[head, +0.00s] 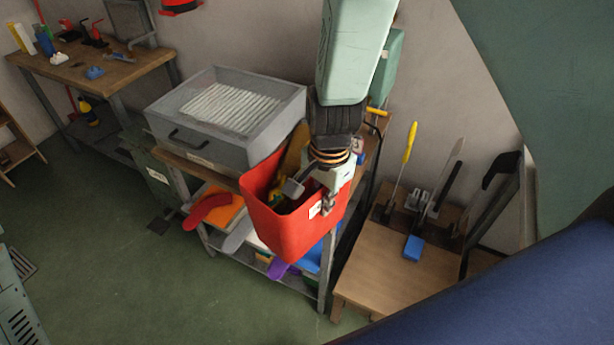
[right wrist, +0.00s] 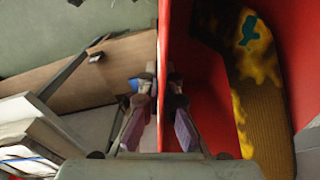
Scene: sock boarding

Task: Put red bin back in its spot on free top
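The red bin (head: 290,228) hangs tilted in front of the shelf unit's wooden top (head: 215,168) in the head view. It has a small white label on its side and several tools and a yellow item (right wrist: 255,60) inside. My right gripper (head: 326,195) is at the bin's right side. In the right wrist view its two fingers (right wrist: 160,110) sit on either side of the red bin wall (right wrist: 164,40), shut on it. The bin hides part of the wooden top behind it. My left gripper is not in view.
A grey open-top box (head: 200,140) stands on the left of the wooden top. Lower shelves hold coloured items, including a red one (head: 208,210). A low wooden table (head: 385,265) with upright tools and a blue block (head: 413,248) is at right. Green floor (head: 130,270) is clear at left.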

